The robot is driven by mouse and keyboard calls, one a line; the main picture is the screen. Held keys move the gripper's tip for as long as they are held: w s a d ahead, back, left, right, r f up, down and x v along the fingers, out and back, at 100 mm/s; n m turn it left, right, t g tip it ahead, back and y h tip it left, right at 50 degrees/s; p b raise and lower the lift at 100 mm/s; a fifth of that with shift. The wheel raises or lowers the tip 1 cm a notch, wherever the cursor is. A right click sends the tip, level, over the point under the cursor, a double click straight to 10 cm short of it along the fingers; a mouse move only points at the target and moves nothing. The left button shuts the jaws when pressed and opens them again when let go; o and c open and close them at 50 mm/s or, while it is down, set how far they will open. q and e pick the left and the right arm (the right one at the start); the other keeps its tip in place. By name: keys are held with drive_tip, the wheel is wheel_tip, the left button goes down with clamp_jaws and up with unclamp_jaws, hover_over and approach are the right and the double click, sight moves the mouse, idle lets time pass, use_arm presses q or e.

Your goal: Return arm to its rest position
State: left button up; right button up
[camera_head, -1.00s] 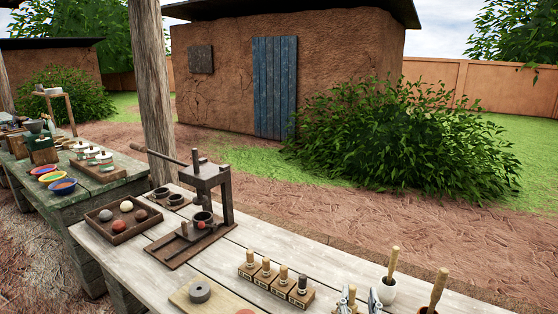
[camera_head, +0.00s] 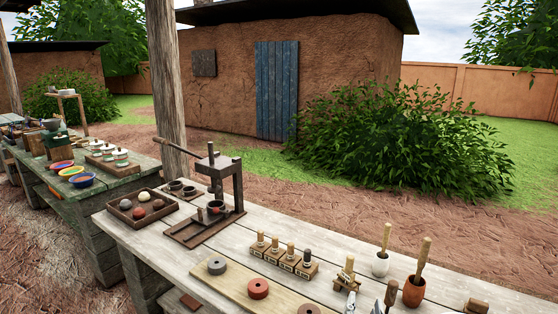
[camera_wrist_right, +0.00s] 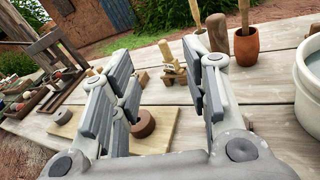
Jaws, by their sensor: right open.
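My right gripper (camera_wrist_right: 158,55) fills the near part of the right wrist view, with its two fingers wide apart. Nothing is held between them. Past the fingers I see the bench top, a brown disc (camera_wrist_right: 143,124) on a board and a small wooden stand (camera_wrist_right: 172,66). In the head view only the tips of my right gripper (camera_head: 364,306) show at the bottom edge, over the front part of the pale bench (camera_head: 225,250). The rest of the right arm is out of frame. My left gripper is in neither view.
A wooden press (camera_head: 228,185) stands on the bench beside a tray of balls (camera_head: 120,214). Several stamps (camera_head: 275,243), a board with discs (camera_head: 236,283), a white mortar (camera_head: 380,266) and a terracotta pot (camera_head: 414,294) stand nearby. A large pale bowl (camera_wrist_right: 314,75) is close on the wrist view's right.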

drive_tip(key=s+d+f+m+g, duration=0.4)
drive_tip(key=s+f+m+g, duration=0.4)
drive_tip(key=s+f+m, duration=0.65)
drive_tip(key=s+a+f+m+g+y, duration=0.2)
drive_tip(key=s+m+g+y, duration=0.25)
drive_tip(key=s+m, duration=1.05)
wheel_tip(320, 180, down, 31)
drive_tip(key=g+b, duration=0.2)
drive_tip(key=b, duration=0.3)
use_arm(q)
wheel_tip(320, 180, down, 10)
drive_tip(key=b, duration=0.5)
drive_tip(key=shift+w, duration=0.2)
use_arm(e)
drive_tip(key=s+d+f+g, duration=0.1)
drive_tip(key=s+d+f, duration=0.2)
drive_tip(key=s+f, duration=1.4)
wheel_tip(320, 180, down, 4)
drive_tip(key=shift+s+n+h, duration=0.3)
drive_tip(key=shift+n+h, duration=0.05)
